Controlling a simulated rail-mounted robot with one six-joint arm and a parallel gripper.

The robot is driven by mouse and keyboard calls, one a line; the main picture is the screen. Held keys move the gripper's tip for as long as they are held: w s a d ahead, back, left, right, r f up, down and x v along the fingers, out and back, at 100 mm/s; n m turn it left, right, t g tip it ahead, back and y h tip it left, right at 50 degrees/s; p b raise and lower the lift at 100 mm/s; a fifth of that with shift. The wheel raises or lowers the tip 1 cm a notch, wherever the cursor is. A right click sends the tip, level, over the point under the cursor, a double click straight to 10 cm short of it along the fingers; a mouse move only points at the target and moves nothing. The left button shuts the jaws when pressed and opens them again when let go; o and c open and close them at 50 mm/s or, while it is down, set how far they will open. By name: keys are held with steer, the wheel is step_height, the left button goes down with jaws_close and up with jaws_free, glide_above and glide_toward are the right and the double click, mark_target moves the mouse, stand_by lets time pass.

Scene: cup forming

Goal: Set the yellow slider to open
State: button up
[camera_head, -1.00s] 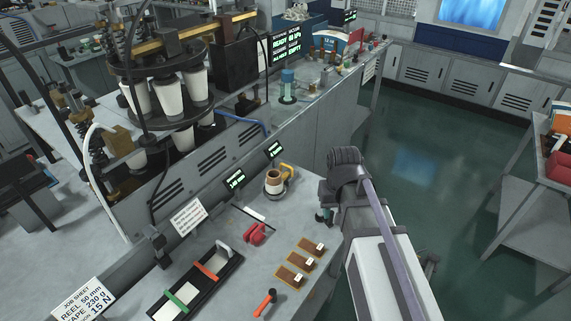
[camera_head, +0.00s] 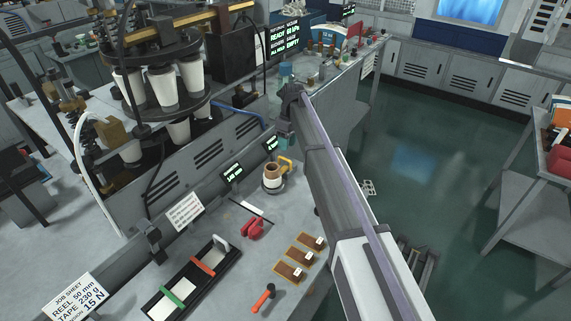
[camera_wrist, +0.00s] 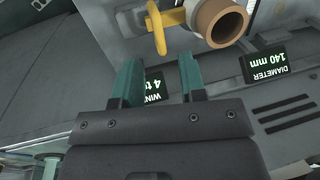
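The only yellow part I see near my gripper is a yellow piece (camera_head: 286,164) beside a brown-topped, pale cylinder (camera_head: 272,178) on the bench. In the wrist view the yellow piece (camera_wrist: 157,22) shows a bar and a crosspiece, touching or close to the brown-rimmed cylinder (camera_wrist: 221,23). I cannot tell whether this is the slider or how it is set. My gripper (camera_head: 286,140) is above and beyond the cylinder, near the grey partition. In the wrist view its two teal fingers (camera_wrist: 158,62) are apart, with nothing held between them.
Two small displays (camera_head: 232,172) stand behind the cylinder; one (camera_wrist: 265,66) reads diameter 140 mm. A black tray (camera_head: 192,283) with green, red and white crosspieces lies front left. A red object (camera_head: 252,228), brown plates (camera_head: 298,258) and a red-handled tool (camera_head: 264,297) lie on the bench.

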steer(key=f+b, duration=0.2)
steer(key=f, duration=0.1)
steer(key=f+b, duration=0.1)
steer(key=f, duration=0.1)
steer(key=shift+s+a+f, duration=0.1)
steer(key=shift+s+a, duration=0.2)
steer(key=shift+s, duration=0.1)
jaws_close()
